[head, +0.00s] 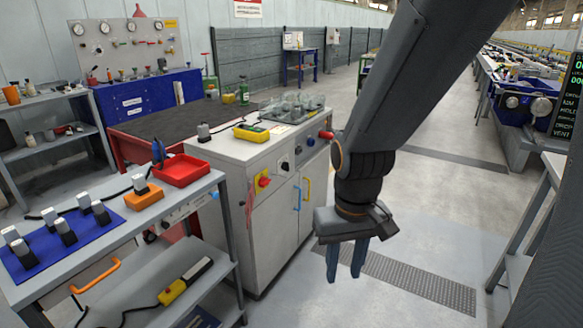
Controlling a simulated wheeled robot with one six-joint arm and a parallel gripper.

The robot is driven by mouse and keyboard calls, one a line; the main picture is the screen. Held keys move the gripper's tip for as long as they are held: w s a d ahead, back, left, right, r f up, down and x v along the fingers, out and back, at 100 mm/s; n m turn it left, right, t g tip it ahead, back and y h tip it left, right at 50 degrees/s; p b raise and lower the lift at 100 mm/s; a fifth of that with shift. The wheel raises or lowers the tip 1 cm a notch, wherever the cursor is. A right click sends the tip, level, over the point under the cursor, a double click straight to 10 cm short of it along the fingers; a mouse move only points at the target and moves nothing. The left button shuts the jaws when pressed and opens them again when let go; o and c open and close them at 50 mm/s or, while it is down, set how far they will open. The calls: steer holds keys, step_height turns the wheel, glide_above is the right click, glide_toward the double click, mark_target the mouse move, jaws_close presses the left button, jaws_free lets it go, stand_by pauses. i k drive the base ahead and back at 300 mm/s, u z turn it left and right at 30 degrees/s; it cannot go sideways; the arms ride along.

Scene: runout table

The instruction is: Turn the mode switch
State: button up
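A pale cabinet (240,155) carries controls along the top of its front face. A red rotary handle on a yellow plate (264,182) is at the left of that row.
A grey cart (120,232) with a red tray (182,170) stands close at the cabinet's left. The floor (400,235) right of the cabinet is clear, with a dark grating.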

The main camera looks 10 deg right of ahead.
mark_target(285, 166)
steer(key=k, duration=0.65)
steer(key=z, duration=0.85)
steer(key=i, duration=1.5)
steer(key=u, duration=0.65)
